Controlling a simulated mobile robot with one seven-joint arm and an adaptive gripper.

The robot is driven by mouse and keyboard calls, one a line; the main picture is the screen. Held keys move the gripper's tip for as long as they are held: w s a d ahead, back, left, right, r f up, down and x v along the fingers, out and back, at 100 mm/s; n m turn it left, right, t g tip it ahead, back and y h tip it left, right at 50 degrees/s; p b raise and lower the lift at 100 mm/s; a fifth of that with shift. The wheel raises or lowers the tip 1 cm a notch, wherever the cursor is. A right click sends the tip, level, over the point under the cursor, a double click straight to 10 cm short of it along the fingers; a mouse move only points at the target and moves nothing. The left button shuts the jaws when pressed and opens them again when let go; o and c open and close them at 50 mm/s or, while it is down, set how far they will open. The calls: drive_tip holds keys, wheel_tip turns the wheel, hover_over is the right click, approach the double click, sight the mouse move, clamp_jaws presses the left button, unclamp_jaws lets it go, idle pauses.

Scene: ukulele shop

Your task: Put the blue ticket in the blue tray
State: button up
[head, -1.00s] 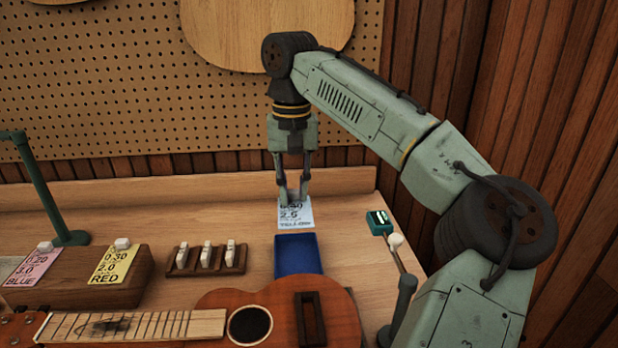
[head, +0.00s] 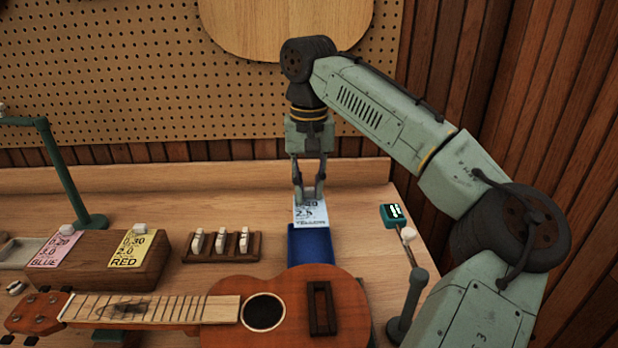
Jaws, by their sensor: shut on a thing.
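My gripper (head: 309,192) is shut on the top of a pale blue ticket (head: 311,214), which is printed with numbers and the word YELLOW. The ticket hangs below the fingers, its printed face towards the camera. The blue tray (head: 310,247) lies on the bench just in front of and below the ticket. The ticket's lower edge overlaps the tray's far edge in the picture. I cannot tell whether it touches the tray. The tray's near edge is partly hidden by the ukulele.
A ukulele (head: 345,290) lies across the front. To the left are a rack with white pieces (head: 221,246) and a wooden block (head: 150,262) with a yellow ticket (head: 130,248) and a pink ticket (head: 56,247). A small teal device (head: 393,216) stands right.

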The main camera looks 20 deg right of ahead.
drive_tip(key=b, duration=0.6)
hover_over(309, 241)
wheel_tip(309, 241, down, 7)
drive_tip(key=shift+w+r, duration=0.1)
drive_tip(key=shift+r, duration=0.1)
drive_tip(key=shift+f+b, duration=0.45)
drive_tip(key=shift+f, duration=1.55)
drive_tip(key=shift+p, duration=0.35)
drive_tip(key=o, duration=0.8)
drive_tip(key=shift+f, duration=0.15)
drive_tip(key=shift+o, duration=0.2)
drive_tip(key=o, duration=0.3)
